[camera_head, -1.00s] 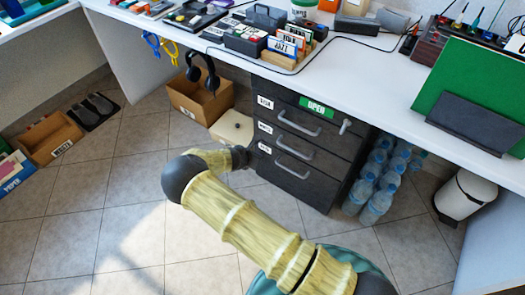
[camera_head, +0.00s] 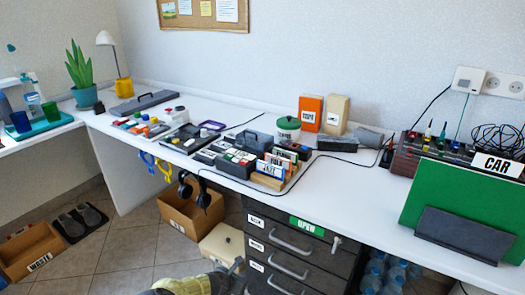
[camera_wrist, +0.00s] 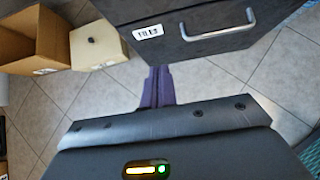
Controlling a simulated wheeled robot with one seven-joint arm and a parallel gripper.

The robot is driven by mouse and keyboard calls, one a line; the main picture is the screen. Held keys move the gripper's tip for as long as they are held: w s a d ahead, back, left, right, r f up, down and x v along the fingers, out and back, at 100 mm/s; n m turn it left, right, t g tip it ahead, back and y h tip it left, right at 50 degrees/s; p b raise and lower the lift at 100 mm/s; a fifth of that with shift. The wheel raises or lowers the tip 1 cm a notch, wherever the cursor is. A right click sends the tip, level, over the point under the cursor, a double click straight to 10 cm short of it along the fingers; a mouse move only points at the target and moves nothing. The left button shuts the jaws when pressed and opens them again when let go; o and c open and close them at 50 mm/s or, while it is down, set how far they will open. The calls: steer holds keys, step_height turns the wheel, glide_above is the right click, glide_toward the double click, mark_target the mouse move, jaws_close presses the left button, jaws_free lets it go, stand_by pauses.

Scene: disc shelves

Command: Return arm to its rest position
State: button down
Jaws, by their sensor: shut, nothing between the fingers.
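My gripper (camera_wrist: 158,88) shows in the wrist view with its two purple-grey fingers together and nothing between them. It points at the tiled floor, just in front of the dark drawer unit (camera_wrist: 195,50), and looks apart from it. In the head view only a yellowish part of my arm shows at the bottom edge, by the drawer unit (camera_head: 322,252). The drawers look shut, and a green OPEN sign (camera_head: 306,225) is on the top one.
A cardboard box (camera_head: 190,213) and a cream box (camera_head: 222,243) stand left of the drawers. Bottles (camera_head: 385,275) stand to the right. The white desk (camera_head: 345,185) overhangs, carrying discs, boxes and a green panel (camera_head: 450,200).

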steer(key=s+d+r+m+g+y, duration=0.1)
steer(key=s+d+r+m+g, duration=0.2)
steer(key=d+r+m, duration=0.45)
steer(key=s+d+r+m+g, duration=0.2)
steer(key=d+r+m, duration=0.4)
steer(key=d+m, duration=0.3)
steer(key=s+d+r+m+y, duration=0.2)
steer(key=s+d+r+m, duration=0.3)
steer(key=s+r+m, duration=0.25)
steer(key=s+d+r+m+y, duration=0.1)
steer(key=s+d+r+m, duration=0.3)
steer(key=s+r+m, duration=0.4)
step_height(320, 180, up, 35)
steer(key=s+n+p, duration=0.1)
steer(key=p, duration=3.4)
steer(key=shift+d+f+n, duration=0.15)
steer(key=shift+d+n, duration=0.05)
steer(key=shift+n, duration=0.2)
